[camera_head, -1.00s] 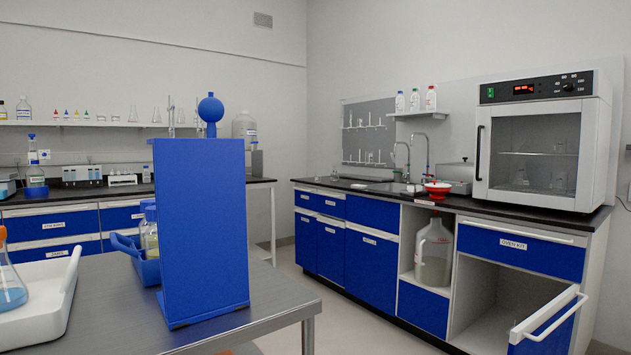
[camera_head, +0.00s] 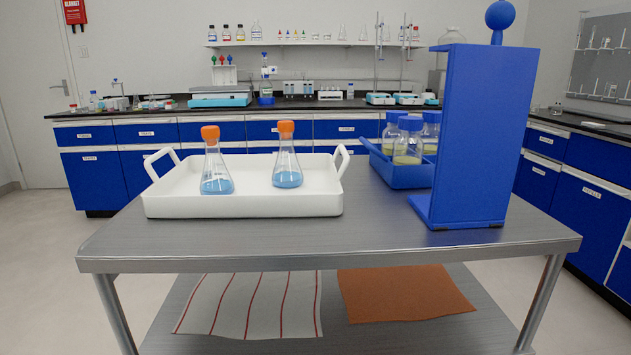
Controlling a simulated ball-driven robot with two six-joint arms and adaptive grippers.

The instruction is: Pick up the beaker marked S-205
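No beaker with a readable S-205 mark shows. Two conical flasks with orange caps and blue liquid stand upright in a white tray (camera_head: 243,206) on the metal table: the left flask (camera_head: 215,170) nearer me, the right flask (camera_head: 287,160) a little farther back. Several blue-capped bottles (camera_head: 408,145) with yellowish contents stand in a blue carrier (camera_head: 403,174) right of the tray. A tall blue stand (camera_head: 470,140) partly hides them. Any marks on these vessels are too small to read. Neither of my grippers is in view.
The metal table (camera_head: 330,240) has bare top along its front edge. Its lower shelf bears a striped cloth (camera_head: 255,303) and a brown cloth (camera_head: 402,293). A back counter (camera_head: 160,112) holds lab equipment; a wall shelf (camera_head: 315,44) holds glassware. Floor shows at left.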

